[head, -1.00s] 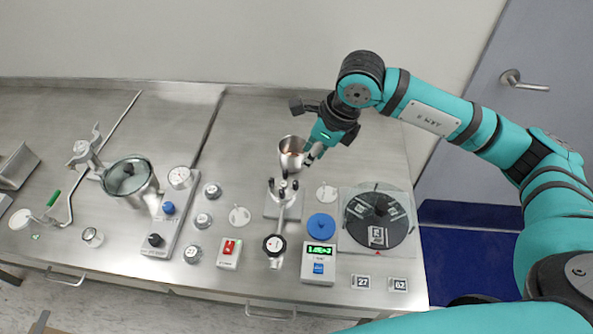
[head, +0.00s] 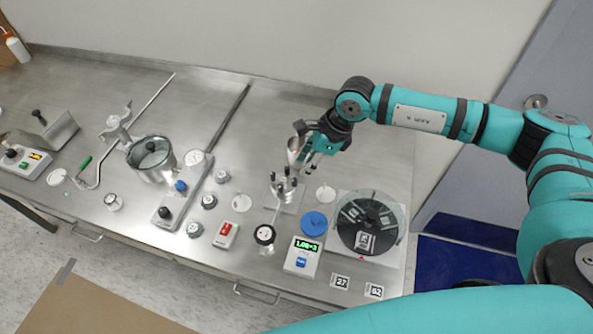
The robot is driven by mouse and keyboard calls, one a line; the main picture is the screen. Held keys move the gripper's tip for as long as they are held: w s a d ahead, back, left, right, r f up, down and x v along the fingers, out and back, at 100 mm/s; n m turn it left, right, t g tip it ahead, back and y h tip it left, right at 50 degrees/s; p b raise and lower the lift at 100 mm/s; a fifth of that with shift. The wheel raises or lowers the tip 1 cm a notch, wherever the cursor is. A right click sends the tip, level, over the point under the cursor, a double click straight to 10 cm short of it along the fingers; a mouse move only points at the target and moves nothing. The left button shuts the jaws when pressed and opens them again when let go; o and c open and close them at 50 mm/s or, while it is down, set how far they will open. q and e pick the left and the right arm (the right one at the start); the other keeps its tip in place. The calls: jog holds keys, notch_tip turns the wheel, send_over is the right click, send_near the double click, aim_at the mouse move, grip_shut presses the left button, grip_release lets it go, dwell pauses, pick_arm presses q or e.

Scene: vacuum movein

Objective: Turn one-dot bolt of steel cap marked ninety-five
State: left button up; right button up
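Several small round steel caps or knobs stand on the steel bench: one (head: 222,176) and another (head: 209,201) beside the switch block, one (head: 194,229) nearer the front, and one (head: 113,202) further left. Their marks and any bolt dots are too small to read, so I cannot tell which is ninety-five. My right gripper (head: 309,160) hangs pointing down at the back of the bench, right beside a metal cup (head: 294,150). Whether its fingers grip the cup is unclear. My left gripper is out of view.
A pronged stand (head: 284,188) is in front of the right gripper. A black slotted disc (head: 368,222), a blue disc (head: 314,222), a green-display meter (head: 302,257) and a red-switch box (head: 226,235) are nearby. A lidded pot (head: 152,158) stands left.

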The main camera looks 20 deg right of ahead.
aim_at(295, 179)
jog(key=p+x, duration=0.1)
jog(key=x, duration=0.5)
jog(key=shift+a, duration=0.1)
jog(key=shift+w+a+f+p, duration=0.1)
jog(key=shift+a+f+p, duration=0.05)
jog(key=shift+f+p, duration=0.25)
jog(key=shift+f, duration=0.1)
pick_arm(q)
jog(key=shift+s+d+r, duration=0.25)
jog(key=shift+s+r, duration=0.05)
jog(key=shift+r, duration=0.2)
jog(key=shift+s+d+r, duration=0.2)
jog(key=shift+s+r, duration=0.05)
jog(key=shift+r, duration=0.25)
pick_arm(e)
grip_shut()
